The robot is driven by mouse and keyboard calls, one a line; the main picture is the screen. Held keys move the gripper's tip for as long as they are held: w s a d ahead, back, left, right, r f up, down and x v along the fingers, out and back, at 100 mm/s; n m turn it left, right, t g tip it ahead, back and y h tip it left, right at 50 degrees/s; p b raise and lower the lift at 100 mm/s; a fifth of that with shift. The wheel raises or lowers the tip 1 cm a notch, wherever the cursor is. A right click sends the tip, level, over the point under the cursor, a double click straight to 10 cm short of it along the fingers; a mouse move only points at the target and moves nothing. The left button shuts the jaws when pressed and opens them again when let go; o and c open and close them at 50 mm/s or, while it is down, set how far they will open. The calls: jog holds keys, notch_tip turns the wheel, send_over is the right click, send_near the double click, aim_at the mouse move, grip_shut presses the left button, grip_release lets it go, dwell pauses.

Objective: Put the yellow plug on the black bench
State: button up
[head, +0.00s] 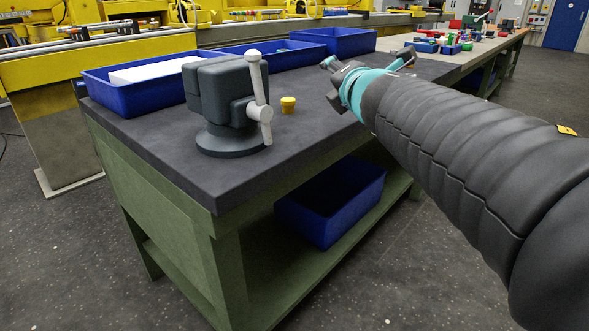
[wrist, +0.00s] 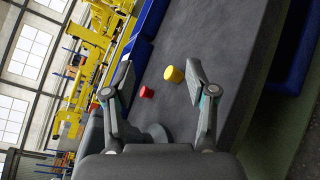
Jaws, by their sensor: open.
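The yellow plug (head: 288,105) is a small ribbed cylinder standing on the black bench (head: 305,140), just right of the grey vise. It also shows in the wrist view (wrist: 174,74), ahead of my gripper (wrist: 158,82) and between its fingers, nearer the right one. My gripper (head: 352,80) is open and empty, up and to the right of the plug in the head view. The plug is apart from the fingers. The black bench top (wrist: 225,45) also fills the middle right of the wrist view.
A grey vise (head: 230,105) with a pale handle stands at the bench's near corner. Blue bins (head: 130,95) line the back edge. A blue bin (head: 330,205) sits on the lower shelf. A red piece (wrist: 146,92) lies near the plug in the wrist view.

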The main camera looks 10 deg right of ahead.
jog(key=s+d+f+m+g+h, duration=0.35)
jog(key=s+f+m, duration=0.7)
jog(key=m, duration=0.45)
jog(key=s+a+f+m+g+y, duration=0.2)
jog(key=s+a+f+m+g, duration=0.2)
jog(key=s+f, duration=0.3)
jog(key=s+a+f+m+g+y, duration=0.2)
jog(key=s+a+f+m+g, duration=0.1)
jog(key=s+a+f+m, duration=0.2)
notch_tip(320, 180, down, 4)
jog(key=s, duration=0.2)
jog(key=shift+s+a+f+g, duration=0.15)
jog(key=shift+s+a+g, duration=0.15)
jog(key=shift+s+g, duration=0.05)
